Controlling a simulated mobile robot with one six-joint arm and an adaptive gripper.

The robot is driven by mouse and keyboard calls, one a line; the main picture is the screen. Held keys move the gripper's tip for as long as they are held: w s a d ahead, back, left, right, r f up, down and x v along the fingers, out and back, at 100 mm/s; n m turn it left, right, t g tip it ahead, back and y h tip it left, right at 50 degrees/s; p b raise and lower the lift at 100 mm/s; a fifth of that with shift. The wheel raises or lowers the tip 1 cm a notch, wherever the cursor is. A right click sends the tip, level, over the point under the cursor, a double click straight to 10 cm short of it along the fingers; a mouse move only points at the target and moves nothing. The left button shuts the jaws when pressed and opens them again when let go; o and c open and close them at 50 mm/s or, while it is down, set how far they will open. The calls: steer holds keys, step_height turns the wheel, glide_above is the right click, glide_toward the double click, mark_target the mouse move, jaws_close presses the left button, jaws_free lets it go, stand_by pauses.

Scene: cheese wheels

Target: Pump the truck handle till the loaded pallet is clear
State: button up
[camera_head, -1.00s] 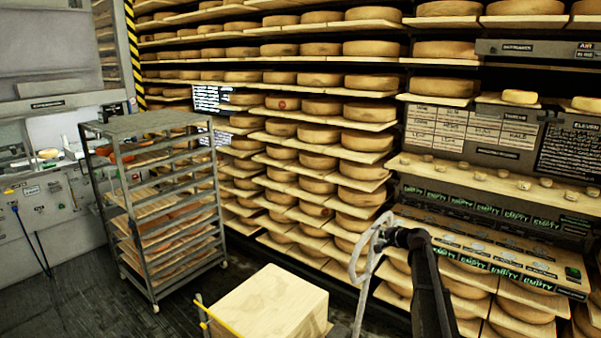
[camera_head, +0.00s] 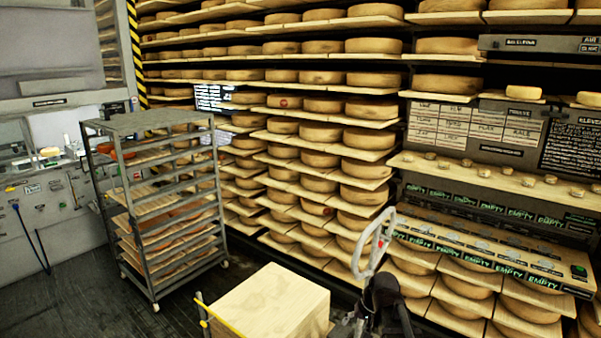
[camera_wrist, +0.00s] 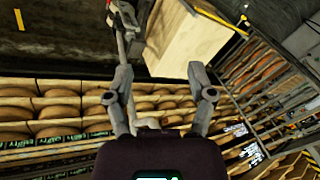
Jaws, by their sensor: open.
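The truck handle (camera_head: 372,245) is a pale grey upright loop in the head view. Its lower part is hidden behind my gripper and arm. My gripper (camera_head: 354,322) is low beside the lower part of the handle. In the wrist view my gripper (camera_wrist: 162,78) has its fingers spread wide, with no load held between them. A grey shaft (camera_wrist: 124,28), apparently the truck's, shows beyond the left finger; contact cannot be told. The load, a pale wooden box (camera_head: 270,303), stands left of the handle and also shows in the wrist view (camera_wrist: 187,38). The pallet and its floor clearance are hidden.
A grey metal rack (camera_head: 160,205) with trays stands on the left. Shelves of cheese wheels (camera_head: 320,134) fill the back wall. A yellow bar (camera_head: 222,321) lies along the box's left side. Dark floor (camera_head: 70,300) is open at the lower left.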

steer(key=s+f+n+g+h+b, duration=0.1)
steer(key=s+f+n+g+h, duration=0.1)
steer(key=s, duration=1)
steer(key=shift+s+d+f+g+h, duration=0.2)
steer(key=shift+s+f+g+h, duration=0.15)
steer(key=shift+h, duration=0.25)
steer(key=shift+w+a, duration=0.15)
stand_by(0.5)
